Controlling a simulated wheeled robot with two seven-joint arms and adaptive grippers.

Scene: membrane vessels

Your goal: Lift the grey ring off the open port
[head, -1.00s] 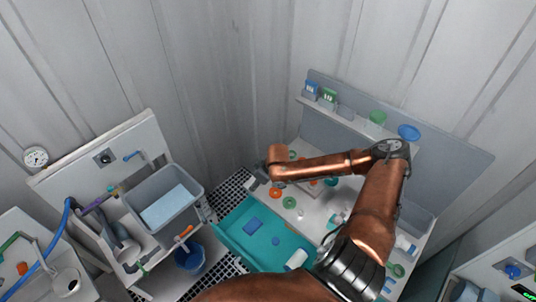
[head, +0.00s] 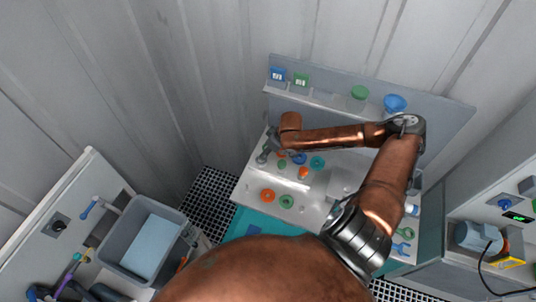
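I cannot pick out the grey ring or the open port for certain; parts are small and my arm covers some of the bench. In the head view my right arm reaches over the workbench (head: 318,205) and bends back to the left. My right gripper (head: 263,157) is small and grey, near the bench's left edge; I cannot see whether it is open or what it touches. An orange ring (head: 268,196) and a green ring (head: 287,201) lie on the bench below it. A teal ring (head: 317,162) lies to its right. My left gripper is out of view.
A back panel shelf holds a blue box (head: 277,75), a green box (head: 301,80), a green cup (head: 359,92) and a blue bowl (head: 395,102). A grey tub (head: 130,265) stands left. A device with a green display (head: 516,217) stands right.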

